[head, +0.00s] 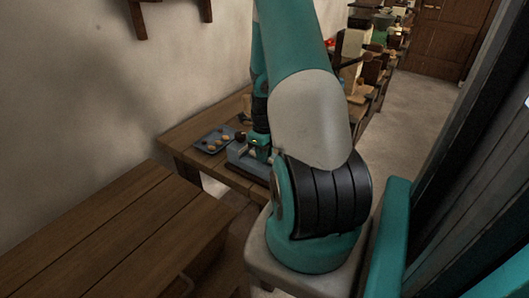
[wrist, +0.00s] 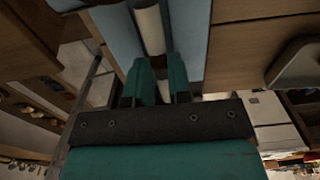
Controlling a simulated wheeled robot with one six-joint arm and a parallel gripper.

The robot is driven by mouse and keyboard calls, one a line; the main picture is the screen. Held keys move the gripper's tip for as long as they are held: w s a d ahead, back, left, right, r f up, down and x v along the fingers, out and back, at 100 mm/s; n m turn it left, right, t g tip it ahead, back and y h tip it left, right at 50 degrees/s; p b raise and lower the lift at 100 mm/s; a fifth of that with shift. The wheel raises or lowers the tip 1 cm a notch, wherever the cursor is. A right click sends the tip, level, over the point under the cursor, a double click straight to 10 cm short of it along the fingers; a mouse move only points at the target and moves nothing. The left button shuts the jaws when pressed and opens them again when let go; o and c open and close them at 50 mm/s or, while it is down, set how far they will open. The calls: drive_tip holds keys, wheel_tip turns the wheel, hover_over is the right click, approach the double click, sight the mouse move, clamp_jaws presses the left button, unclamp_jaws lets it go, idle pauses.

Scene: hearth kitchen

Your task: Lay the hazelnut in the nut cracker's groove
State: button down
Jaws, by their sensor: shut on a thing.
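In the wrist view my gripper (wrist: 160,66) has its two teal fingers closed around a small brown thing (wrist: 158,61), taken to be the hazelnut; the fingers mostly hide it. The nut cracker (wrist: 118,30) lies right beyond the fingertips, a blue-grey body with a pale cream roller (wrist: 150,28) along it. In the head view my gripper (head: 259,152) is low over the blue-grey nut cracker (head: 240,158) on the table. I cannot tell whether the nut touches the groove, and the groove itself is not clear.
A blue-grey tray (head: 201,143) with several nuts lies to the left of the nut cracker on the wooden table (head: 182,150). A wooden bench (head: 120,235) stands in front at the left, and the wall is behind. Open floor (head: 415,110) shows at the right.

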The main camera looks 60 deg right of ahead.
drive_tip(key=c, duration=1)
unclamp_jaws()
drive_tip(key=shift+a+f, duration=0.1)
drive_tip(key=shift+f, duration=0.1)
drive_tip(key=shift+o, duration=0.2)
drive_tip(key=shift+r, duration=0.15)
drive_tip(key=shift+r, duration=0.3)
wheel_tip(320, 180, up, 17)
drive_tip(key=shift+f, duration=0.2)
